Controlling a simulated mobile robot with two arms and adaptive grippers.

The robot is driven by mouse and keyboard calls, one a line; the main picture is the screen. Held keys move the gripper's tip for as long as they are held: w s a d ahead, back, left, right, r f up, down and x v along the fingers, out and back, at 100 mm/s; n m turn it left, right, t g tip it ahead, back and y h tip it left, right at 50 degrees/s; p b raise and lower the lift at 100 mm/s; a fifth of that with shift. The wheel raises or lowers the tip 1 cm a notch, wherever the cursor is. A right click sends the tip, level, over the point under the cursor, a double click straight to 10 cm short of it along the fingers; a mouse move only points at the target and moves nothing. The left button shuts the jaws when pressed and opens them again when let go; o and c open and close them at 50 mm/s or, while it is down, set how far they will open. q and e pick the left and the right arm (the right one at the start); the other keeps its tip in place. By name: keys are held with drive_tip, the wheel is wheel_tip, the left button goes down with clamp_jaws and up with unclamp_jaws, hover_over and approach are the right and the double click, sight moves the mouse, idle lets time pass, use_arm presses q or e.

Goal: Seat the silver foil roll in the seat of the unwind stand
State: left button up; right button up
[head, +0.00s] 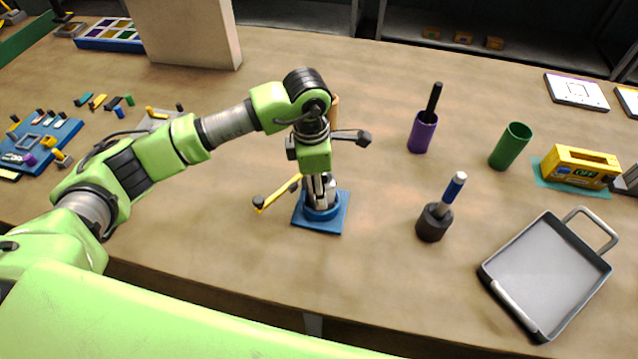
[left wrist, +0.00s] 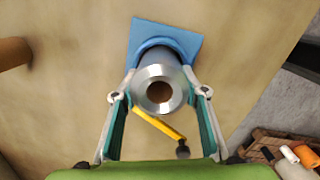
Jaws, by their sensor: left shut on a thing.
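The silver foil roll (left wrist: 176,84) is a shiny ring-ended cylinder with a dark bore, seen end-on in the left wrist view. My left gripper (left wrist: 160,76) has one finger on each side of it and is shut on it. The unwind stand (left wrist: 190,40) has a blue square base and a round blue collar, directly beyond the roll. In the head view my left gripper (head: 319,183) points down over the stand (head: 334,222), and the roll looks upright at the collar. The fingers hide much of it, so I cannot tell how deep it sits. My right gripper is out of view.
A yellow arm with a dark knob (head: 277,194) reaches out left of the stand. To the right are a dark holder (head: 433,224) with a blue-handled tool, a purple cup (head: 422,134), a green cup (head: 510,146) and a grey tray (head: 545,270). Bare table lies between.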

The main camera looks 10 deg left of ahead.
use_arm(q)
drive_tip(key=shift+f, duration=0.1)
drive_tip(key=o, duration=1.4)
drive_tip(key=shift+r, duration=0.3)
drive_tip(key=r+b, duration=0.1)
drive_tip(key=r, duration=0.6)
drive_tip(key=a+r+b, duration=0.1)
drive_tip(key=r, duration=0.3)
drive_tip(key=shift+s+r+b, duration=0.2)
drive_tip(key=shift+r+b, duration=0.15)
